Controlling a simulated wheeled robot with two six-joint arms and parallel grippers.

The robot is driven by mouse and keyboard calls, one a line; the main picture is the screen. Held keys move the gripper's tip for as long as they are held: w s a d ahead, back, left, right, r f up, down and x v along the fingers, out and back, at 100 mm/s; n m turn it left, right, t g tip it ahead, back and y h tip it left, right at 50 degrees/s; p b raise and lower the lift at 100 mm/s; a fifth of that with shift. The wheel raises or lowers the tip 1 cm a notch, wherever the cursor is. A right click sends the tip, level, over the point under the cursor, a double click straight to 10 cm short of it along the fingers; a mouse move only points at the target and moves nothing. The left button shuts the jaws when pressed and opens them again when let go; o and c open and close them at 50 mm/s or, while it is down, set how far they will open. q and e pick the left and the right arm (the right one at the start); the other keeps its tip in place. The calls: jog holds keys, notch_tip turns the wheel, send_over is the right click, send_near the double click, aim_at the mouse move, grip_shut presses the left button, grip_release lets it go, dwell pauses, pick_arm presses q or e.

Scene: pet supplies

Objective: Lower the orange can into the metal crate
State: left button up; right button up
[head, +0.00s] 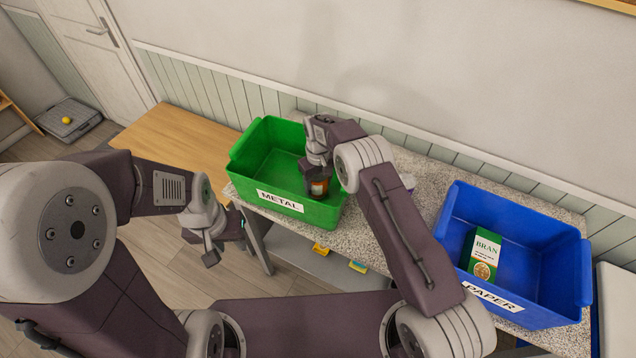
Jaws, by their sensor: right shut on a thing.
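The metal crate (262,160) is a green open bin with a "METAL" label, standing on the speckled counter. The orange can (319,187) shows inside the crate's outline near its right side. My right gripper (315,176) is shut on the can from above, with the arm reaching over the crate's right wall. I cannot tell whether the can touches the crate floor. My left gripper (222,252) hangs low in front of the counter, left of the crate's front, away from the can. Its fingers are too small and angled to read.
A blue crate (558,318) labelled "PAPER" stands on the counter (425,178) at the right, holding a green and white Bran box (485,255). A pale object (408,182) is partly hidden behind my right arm. A wooden table (178,137) adjoins at the left, its top clear.

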jog(key=shift+f+b, duration=0.4)
jog(key=shift+f, duration=0.1)
jog(key=o, duration=1.4)
notch_tip(320, 180, up, 9)
jog(key=shift+r+b, duration=0.1)
jog(key=shift+b, duration=1.05)
